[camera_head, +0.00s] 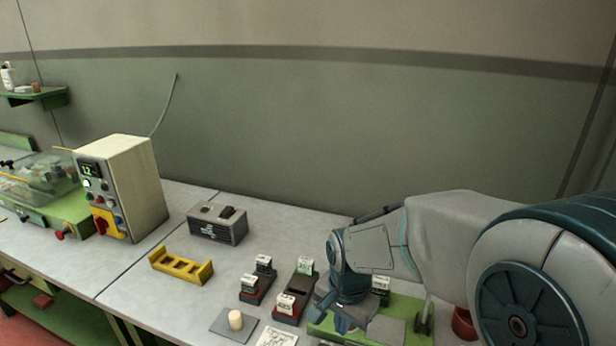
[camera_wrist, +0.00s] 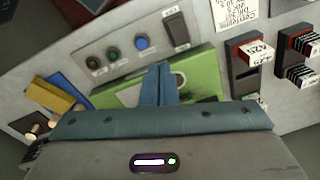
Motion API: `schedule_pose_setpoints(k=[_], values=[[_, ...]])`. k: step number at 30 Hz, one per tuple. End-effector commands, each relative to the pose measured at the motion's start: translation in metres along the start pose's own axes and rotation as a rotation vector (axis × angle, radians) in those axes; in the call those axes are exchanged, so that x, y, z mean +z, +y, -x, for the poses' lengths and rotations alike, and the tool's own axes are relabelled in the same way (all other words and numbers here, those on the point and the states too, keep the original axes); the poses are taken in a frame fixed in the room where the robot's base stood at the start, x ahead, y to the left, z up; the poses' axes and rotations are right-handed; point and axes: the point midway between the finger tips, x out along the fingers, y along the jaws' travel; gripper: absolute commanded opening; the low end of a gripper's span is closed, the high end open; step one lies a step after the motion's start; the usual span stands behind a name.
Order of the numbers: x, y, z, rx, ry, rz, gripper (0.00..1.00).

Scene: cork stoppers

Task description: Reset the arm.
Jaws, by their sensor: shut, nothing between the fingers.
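My gripper (camera_head: 342,322) hangs at the end of my arm, low over the green fixture (camera_head: 385,318) at the bench's front right. In the wrist view the two blue fingers of my gripper (camera_wrist: 160,84) are pressed together, with nothing between them. They are in front of the green fixture (camera_wrist: 195,80); whether they touch it I cannot tell. A pale cork stopper (camera_head: 236,318) stands upright on a grey square plate (camera_head: 220,328), left of my gripper and apart from it. My arm hides part of the green fixture.
Dark holders with white labelled blocks (camera_head: 290,305) stand just left of my gripper. A yellow rack (camera_head: 181,266), a grey switch box (camera_head: 217,223) and a cream control box (camera_head: 135,190) stand further left. A red pot (camera_head: 463,322) is at right. The wrist view shows a button panel (camera_wrist: 130,48).

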Motion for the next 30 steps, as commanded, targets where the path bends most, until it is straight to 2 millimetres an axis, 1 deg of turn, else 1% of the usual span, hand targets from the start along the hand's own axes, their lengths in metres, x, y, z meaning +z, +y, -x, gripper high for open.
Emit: schedule_pose_setpoints(k=[1,6,10,12,15,18,21,30], values=[[-0.001,0.012,0.015,-0.02,0.02,0.047,0.0],[0.003,0.051,0.051,-0.056,0.081,0.246,0.0],[0.011,0.08,0.072,-0.068,0.136,0.397,0.0],[0.016,0.093,0.081,-0.068,0.163,0.47,0.0],[0.022,0.109,0.089,-0.064,0.196,0.558,0.0],[0.027,0.119,0.094,-0.059,0.218,0.618,0.0],[0.03,0.123,0.095,-0.055,0.228,0.65,0.0],[0.031,0.124,0.096,-0.054,0.23,0.656,0.0]])
